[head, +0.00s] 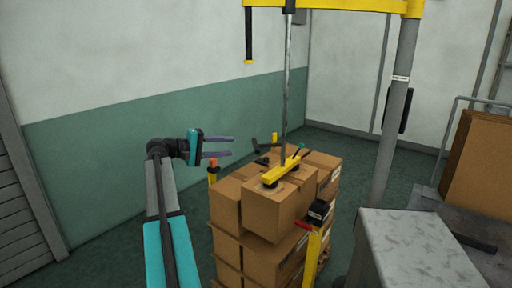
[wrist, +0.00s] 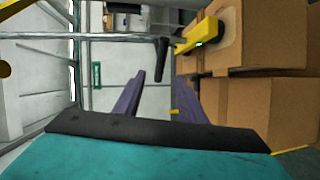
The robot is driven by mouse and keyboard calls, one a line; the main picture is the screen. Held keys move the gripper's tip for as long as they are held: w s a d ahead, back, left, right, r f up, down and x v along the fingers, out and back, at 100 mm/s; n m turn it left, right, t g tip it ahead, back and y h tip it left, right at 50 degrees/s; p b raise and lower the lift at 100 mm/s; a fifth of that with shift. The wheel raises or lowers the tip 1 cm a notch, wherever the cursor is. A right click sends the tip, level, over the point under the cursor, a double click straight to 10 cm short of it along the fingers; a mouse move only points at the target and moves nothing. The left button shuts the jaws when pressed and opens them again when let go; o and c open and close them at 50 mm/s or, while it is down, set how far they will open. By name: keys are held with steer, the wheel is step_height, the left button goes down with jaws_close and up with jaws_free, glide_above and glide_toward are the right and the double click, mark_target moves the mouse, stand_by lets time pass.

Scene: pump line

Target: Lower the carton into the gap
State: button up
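The brown carton (head: 278,212) is under a yellow lifter bar (head: 281,172) with dark suction pads, hanging from a grey rod. It is at the front of the stack's top, beside another top carton (head: 227,203). I cannot tell whether it hangs clear or rests. The gap is not visible, hidden by the cartons. My gripper (head: 218,146) is left of the stack, apart from it, open and empty. In the wrist view, the spread fingers (wrist: 158,98) point towards a black handle (wrist: 160,60) of the lifter; no contact shows. The carton appears at upper right (wrist: 268,35).
A red-topped yellow post (head: 212,171) stands left of the stack, and a yellow post with a black box (head: 319,211) stands in front. A grey column (head: 392,120) and grey cabinet (head: 420,245) are on the right.

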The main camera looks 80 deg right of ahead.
mark_target(256, 144)
stand_by(0.3)
steer(key=p+x, duration=0.1)
steer(key=x, duration=1.2)
steer(key=shift+s+d+f, duration=0.15)
steer(key=shift+s+d, duration=0.1)
jaws_close()
